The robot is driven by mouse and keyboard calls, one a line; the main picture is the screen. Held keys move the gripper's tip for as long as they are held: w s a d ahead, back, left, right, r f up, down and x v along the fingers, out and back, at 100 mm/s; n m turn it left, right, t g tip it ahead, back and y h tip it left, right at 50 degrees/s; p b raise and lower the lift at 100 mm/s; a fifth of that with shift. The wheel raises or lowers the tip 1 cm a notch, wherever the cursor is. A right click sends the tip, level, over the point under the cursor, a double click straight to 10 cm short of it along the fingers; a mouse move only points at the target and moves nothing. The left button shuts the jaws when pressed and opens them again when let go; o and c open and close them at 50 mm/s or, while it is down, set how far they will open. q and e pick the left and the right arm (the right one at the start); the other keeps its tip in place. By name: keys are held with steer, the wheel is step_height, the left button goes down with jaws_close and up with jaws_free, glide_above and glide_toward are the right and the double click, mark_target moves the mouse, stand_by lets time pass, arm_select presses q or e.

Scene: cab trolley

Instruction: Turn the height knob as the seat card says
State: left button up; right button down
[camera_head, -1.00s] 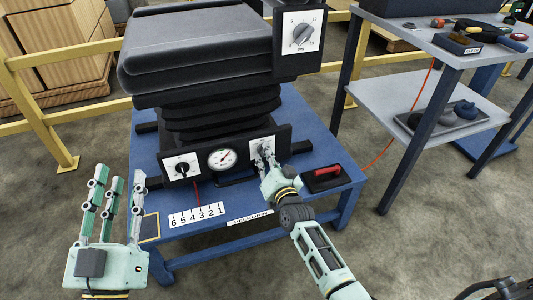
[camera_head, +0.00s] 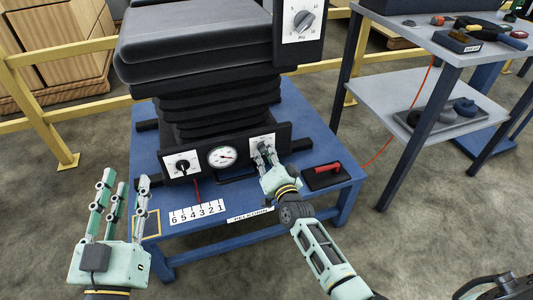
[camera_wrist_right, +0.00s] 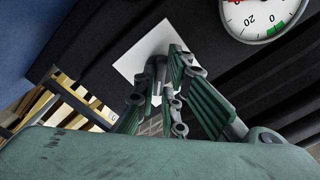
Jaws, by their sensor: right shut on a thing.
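A black seat (camera_head: 200,45) on a bellows stands on a blue table. Its front panel has a left knob (camera_head: 182,166) on a white plate, a round gauge (camera_head: 222,156) and a right white plate (camera_head: 262,140). My right gripper (camera_head: 264,152) is shut on the knob at that right plate; its fingers mostly hide the knob. The wrist view shows the fingers (camera_wrist_right: 170,85) over the white plate and the gauge (camera_wrist_right: 262,15) beside it. A dial knob (camera_head: 304,20) sits on the upper box. My left gripper (camera_head: 123,182) is open and empty, left of the table front.
A number strip (camera_head: 198,213) and a name label (camera_head: 250,214) lie along the table's front edge. A red-handled tool (camera_head: 326,169) sits on a black block at right. A grey shelf table (camera_head: 430,75) with parts stands at right. Yellow rails (camera_head: 50,140) run behind.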

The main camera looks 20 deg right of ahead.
steer(key=c, duration=1.8)
jaws_free()
steer(key=shift+c, duration=0.2)
steer(key=s, duration=1.2)
steer(key=shift+d, duration=0.2)
